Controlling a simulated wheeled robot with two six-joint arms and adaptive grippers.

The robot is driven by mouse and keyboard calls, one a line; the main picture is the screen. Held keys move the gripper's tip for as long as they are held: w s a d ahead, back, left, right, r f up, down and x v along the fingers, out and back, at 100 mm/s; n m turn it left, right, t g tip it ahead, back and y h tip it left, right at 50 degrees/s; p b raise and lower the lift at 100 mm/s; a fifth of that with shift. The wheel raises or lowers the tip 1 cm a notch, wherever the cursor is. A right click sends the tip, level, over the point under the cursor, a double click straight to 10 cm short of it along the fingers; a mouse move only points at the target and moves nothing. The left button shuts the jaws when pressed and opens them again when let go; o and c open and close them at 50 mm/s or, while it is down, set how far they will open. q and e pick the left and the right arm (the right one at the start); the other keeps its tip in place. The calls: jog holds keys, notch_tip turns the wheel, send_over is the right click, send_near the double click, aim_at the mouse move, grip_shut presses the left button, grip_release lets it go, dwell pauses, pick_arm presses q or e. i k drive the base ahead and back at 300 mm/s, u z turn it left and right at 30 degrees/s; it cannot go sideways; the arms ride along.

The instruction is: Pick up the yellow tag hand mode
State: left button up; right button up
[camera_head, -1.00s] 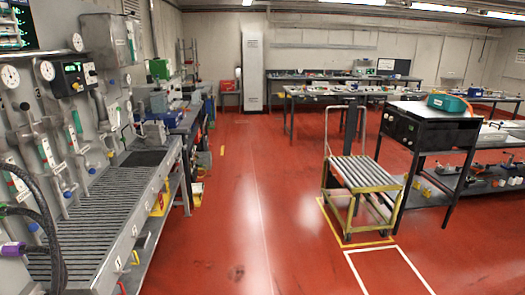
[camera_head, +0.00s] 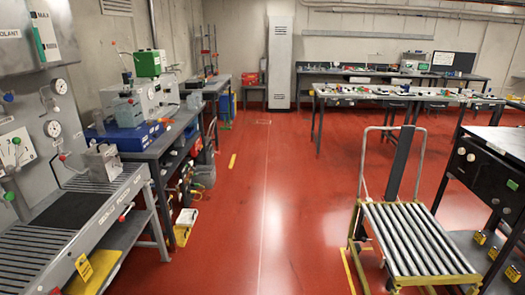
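I cannot tell which of these, if any, is the hand mode tag. Neither of my grippers is in view.
A roller-topped yellow trolley (camera_head: 420,240) stands at the right, next to the black cabinet (camera_head: 490,170). A workbench (camera_head: 165,142) with a blue device runs along the left. Long tables (camera_head: 400,97) stand at the back. The red floor (camera_head: 265,210) between is clear.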

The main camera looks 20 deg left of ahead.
aim_at(85, 270)
jog(key=u, duration=0.15)
jog(key=i, duration=1.45)
jog(key=u, duration=0.8)
jog(key=i, duration=1)
jog(key=u, duration=1.6)
jog(key=i, duration=1)
jog(key=u, duration=0.55)
